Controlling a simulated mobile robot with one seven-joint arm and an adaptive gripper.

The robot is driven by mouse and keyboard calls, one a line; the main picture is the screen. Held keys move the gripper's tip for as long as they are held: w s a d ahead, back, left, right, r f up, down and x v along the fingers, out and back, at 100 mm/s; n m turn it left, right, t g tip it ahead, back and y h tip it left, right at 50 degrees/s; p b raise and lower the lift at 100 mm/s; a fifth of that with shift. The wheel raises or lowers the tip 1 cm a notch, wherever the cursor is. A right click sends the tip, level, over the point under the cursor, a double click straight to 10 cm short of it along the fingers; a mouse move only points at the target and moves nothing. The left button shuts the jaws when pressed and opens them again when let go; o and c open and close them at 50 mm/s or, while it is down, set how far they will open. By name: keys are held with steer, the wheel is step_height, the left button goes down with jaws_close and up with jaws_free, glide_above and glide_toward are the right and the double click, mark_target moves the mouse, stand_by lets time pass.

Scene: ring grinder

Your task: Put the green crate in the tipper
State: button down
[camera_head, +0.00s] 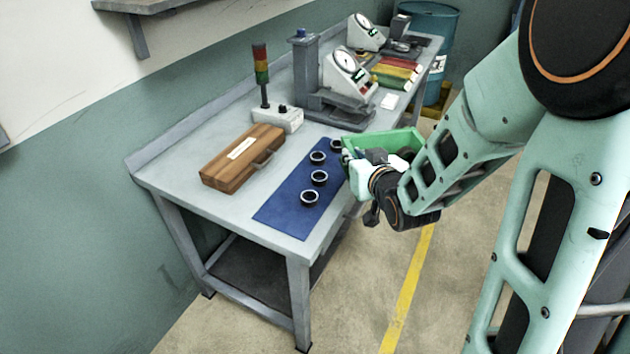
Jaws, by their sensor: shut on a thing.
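The green crate (408,136) is at the right front edge of the workbench, at the end of my arm. My gripper (352,165) is shut on the crate at its near side. The wrist hides much of the crate's near wall and whether its base touches the bench. Dark and white shapes show at the crate's opening, but I cannot tell if they are inside it or part of my gripper. I cannot make out a tipper for certain in this view.
The grey workbench (213,203) carries a blue mat (268,214) with several dark rings, a wooden case (240,157), a signal-light box (277,117) and dial gauges (346,76). A blue drum (437,50) stands behind. The floor with a yellow line (408,290) is clear.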

steer(key=s+a+n+g+y, duration=0.3)
steer(key=s+a+n+y, duration=0.2)
steer(key=s+a, duration=0.65)
steer(key=w+a+f+b, duration=0.1)
steer(key=a+f+b, duration=0.3)
steer(key=a+b, duration=0.2)
steer(key=w+a+f+b, duration=0.1)
steer(key=a+f+b, duration=0.4)
steer(key=a+b, duration=0.2)
steer(key=shift+w+a+f, duration=0.2)
steer(key=shift+w+a, duration=0.15)
steer(key=shift+a, duration=0.75)
steer(key=f+b, duration=0.1)
steer(key=f, duration=0.1)
steer(key=f+b, duration=0.2)
steer(key=shift+a, duration=0.4)
steer(key=c, duration=2)
jaws_free()
steer(key=shift+f, duration=0.1)
steer(key=shift+d, duration=0.1)
